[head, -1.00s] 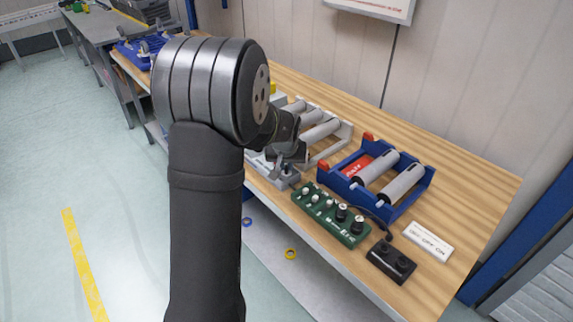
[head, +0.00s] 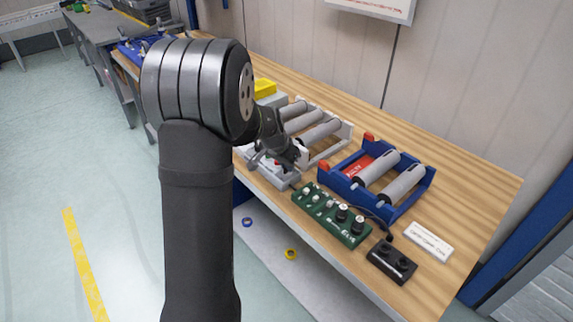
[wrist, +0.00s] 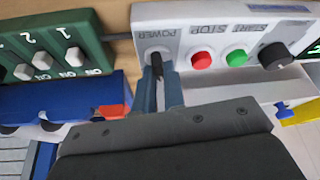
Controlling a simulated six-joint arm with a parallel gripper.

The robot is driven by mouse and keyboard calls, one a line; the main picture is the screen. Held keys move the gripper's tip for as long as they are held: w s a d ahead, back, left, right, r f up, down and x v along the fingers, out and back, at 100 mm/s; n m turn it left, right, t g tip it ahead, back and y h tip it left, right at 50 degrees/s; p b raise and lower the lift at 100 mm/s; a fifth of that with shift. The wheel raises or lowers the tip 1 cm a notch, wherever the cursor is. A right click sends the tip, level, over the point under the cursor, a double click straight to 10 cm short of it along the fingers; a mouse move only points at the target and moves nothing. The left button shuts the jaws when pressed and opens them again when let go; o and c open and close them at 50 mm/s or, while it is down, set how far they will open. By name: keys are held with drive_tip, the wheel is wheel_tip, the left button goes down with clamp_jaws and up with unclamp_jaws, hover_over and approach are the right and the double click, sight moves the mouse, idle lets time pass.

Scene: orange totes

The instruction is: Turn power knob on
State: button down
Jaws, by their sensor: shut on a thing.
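The power knob (wrist: 157,62) is a small black knob on the white control panel (wrist: 180,20), under the printed word POWER. My gripper (wrist: 158,76) has its two blue-grey fingers closed on the knob, one on each side. The wrist view shows a red STOP button (wrist: 201,60), a green START button (wrist: 236,57) and a larger black dial (wrist: 273,56) to the right of the knob. In the head view my gripper (head: 279,156) is over the panel (head: 284,181) at the table's front edge, and my wrist hides the knob there.
A green switch box (head: 325,215) stands to the right of the panel, with a blue roller frame (head: 410,203) behind it. A black two-knob box (head: 391,262) and a white label plate (head: 429,241) lie farther right. Grey rollers (head: 318,133) stand behind the panel.

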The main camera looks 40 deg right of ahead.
drive_tip(key=m+g, duration=0.1)
drive_tip(key=m, duration=0.2)
drive_tip(key=m+g, duration=0.1)
drive_tip(key=m, duration=0.1)
drive_tip(key=shift+w+m, duration=0.15)
drive_tip(key=shift+m, duration=0.25)
drive_tip(key=m+g, duration=0.1)
drive_tip(key=m, duration=0.2)
drive_tip(key=m+g+y, duration=0.1)
drive_tip(key=m, duration=0.1)
drive_tip(key=shift+w+m, duration=0.15)
drive_tip(key=shift+m, duration=0.25)
drive_tip(key=shift+f, duration=0.1)
drive_tip(key=c, duration=1.5)
unclamp_jaws()
drive_tip(key=v, duration=1.7)
drive_tip(key=shift+w+d+r, duration=0.2)
drive_tip(key=shift+w+r, duration=0.05)
